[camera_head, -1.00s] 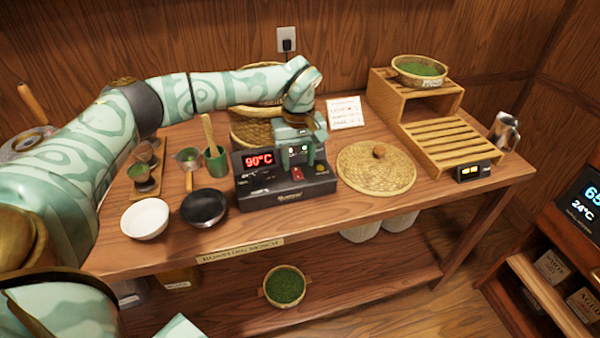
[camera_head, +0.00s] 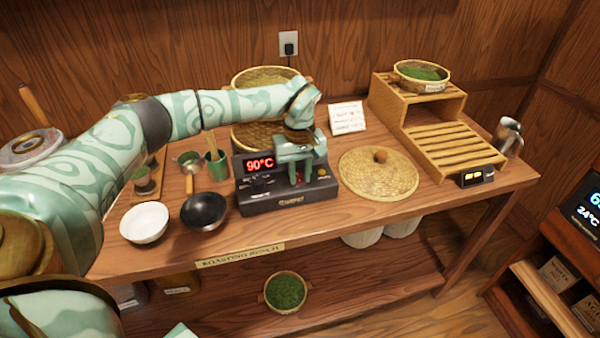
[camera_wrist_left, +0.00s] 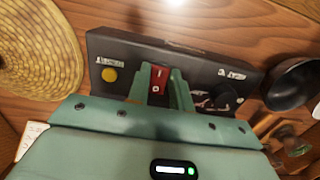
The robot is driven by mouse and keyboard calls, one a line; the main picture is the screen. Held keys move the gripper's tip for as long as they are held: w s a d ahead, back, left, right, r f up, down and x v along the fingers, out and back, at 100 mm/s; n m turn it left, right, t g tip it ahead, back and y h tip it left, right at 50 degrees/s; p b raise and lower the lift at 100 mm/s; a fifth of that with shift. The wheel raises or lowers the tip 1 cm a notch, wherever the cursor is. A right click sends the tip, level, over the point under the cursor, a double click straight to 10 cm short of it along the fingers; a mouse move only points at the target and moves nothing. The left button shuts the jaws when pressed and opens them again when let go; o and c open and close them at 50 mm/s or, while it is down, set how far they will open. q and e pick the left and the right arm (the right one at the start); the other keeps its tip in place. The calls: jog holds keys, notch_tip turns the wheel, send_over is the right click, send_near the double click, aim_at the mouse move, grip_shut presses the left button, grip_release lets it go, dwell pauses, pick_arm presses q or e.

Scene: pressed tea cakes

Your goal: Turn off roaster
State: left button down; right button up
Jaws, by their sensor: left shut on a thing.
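The roaster (camera_head: 268,203) is a dark box on the bench with a red 90°C display (camera_head: 260,164). It also shows in the left wrist view (camera_wrist_left: 210,68). My left gripper (camera_head: 300,182) is down on its control panel. In the left wrist view its fingers (camera_wrist_left: 158,92) are closed around the red rocker switch (camera_wrist_left: 158,77), one on each side. The switch bears I and O marks; which side is pressed I cannot tell. A yellow button (camera_wrist_left: 109,75) and a dark knob (camera_wrist_left: 226,95) sit on either side, apart from the fingers. My right gripper is not seen.
A woven lid (camera_head: 378,175) lies close on the right. A slatted wooden stand (camera_head: 455,150) is farther right. Woven baskets stand behind the roaster.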

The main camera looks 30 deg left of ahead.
pick_arm(q)
jog(key=shift+w+a+g+h, duration=0.15)
jog(key=shift+g+h, duration=0.15)
jog(key=shift+h, duration=0.1)
jog(key=shift+a+f+b, duration=0.1)
jog(key=shift+b, duration=0.2)
jog(key=shift+g+h, duration=0.5)
jog(key=shift+r, duration=0.2)
jog(key=c, duration=1.2)
grip_release()
jog(key=shift+c, duration=0.2)
